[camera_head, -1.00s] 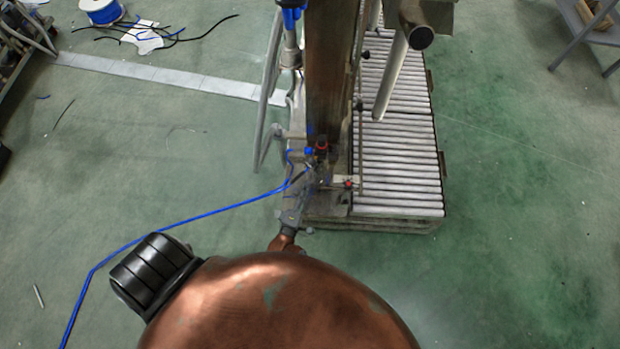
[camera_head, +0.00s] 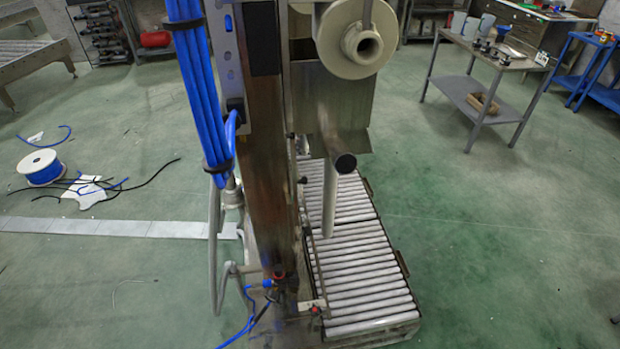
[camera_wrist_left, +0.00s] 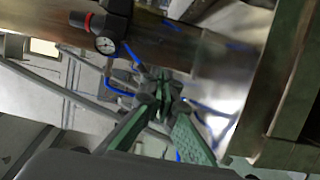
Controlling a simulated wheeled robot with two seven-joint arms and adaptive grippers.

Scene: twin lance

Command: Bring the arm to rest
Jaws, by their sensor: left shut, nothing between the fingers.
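My left gripper (camera_wrist_left: 162,92) shows in the left wrist view, its two green-padded fingers reaching up from the bottom and meeting at dark tips. It is shut with nothing between the tips. A brown metallic column with a round pressure gauge (camera_wrist_left: 104,45) lies behind and above the fingertips; I cannot tell how far away it is. Neither gripper nor arm shows in the head view. My right gripper is in no view.
In the head view a tall machine column (camera_head: 262,170) with blue cables (camera_head: 200,90) stands ahead, beside a roller conveyor (camera_head: 360,270). A cable spool (camera_head: 42,167) lies on the floor at left. A grey worktable (camera_head: 490,60) stands at the back right.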

